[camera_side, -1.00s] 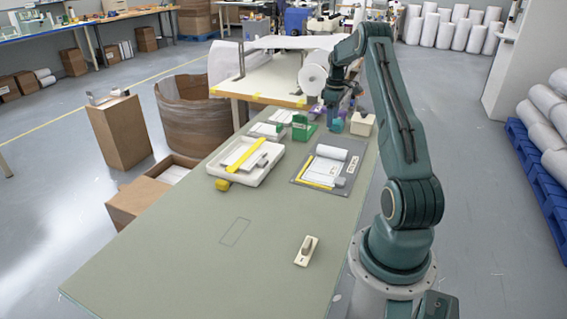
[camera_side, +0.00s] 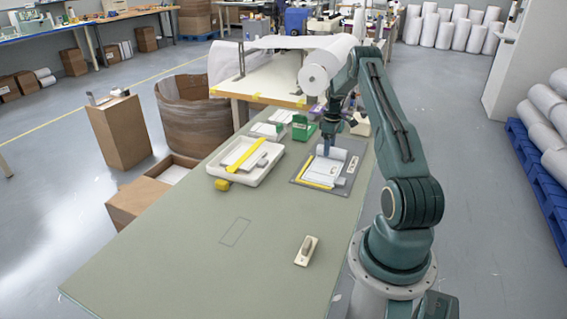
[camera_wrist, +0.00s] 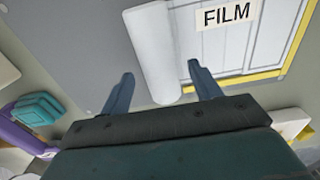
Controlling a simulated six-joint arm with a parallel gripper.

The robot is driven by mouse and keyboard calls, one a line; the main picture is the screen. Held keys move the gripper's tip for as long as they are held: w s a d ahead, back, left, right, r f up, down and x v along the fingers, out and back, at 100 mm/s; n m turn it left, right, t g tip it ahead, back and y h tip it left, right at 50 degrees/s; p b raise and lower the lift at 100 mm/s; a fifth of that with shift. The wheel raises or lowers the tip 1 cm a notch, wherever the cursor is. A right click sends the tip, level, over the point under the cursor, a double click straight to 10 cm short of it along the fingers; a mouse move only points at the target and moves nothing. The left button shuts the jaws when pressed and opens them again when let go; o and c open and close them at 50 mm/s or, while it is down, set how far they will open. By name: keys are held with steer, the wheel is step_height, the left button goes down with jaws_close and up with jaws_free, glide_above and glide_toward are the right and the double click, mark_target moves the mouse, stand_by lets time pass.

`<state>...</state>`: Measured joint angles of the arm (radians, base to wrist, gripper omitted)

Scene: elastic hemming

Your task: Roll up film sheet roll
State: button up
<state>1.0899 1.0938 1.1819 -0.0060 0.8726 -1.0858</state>
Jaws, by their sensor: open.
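The film sheet roll (camera_wrist: 154,50) is a white cylinder at one edge of a flat white sheet marked FILM (camera_wrist: 240,40). In the side view the roll (camera_side: 337,153) and sheet (camera_side: 318,170) lie on a grey board (camera_side: 345,181) on the green table. My gripper (camera_wrist: 160,88) is open, its two blue-grey fingers on either side of the roll's near end in the wrist view. In the side view my gripper (camera_side: 326,153) is at the roll's left end. I cannot tell whether the fingers touch the roll.
A white tray (camera_side: 227,172) with a yellow strip lies left of the board. A green holder (camera_side: 302,127) stands behind it. A beige block with a grey handle (camera_side: 306,251) lies nearer the front. The front of the table is mostly clear.

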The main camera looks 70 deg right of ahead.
mark_target(319, 172)
steer(key=shift+f, duration=0.75)
jaws_close()
steer(key=shift+a, duration=6.25)
jaws_free()
steer(key=shift+r, duration=0.15)
step_height(319, 172, up, 14)
steer(key=shift+f, duration=0.2)
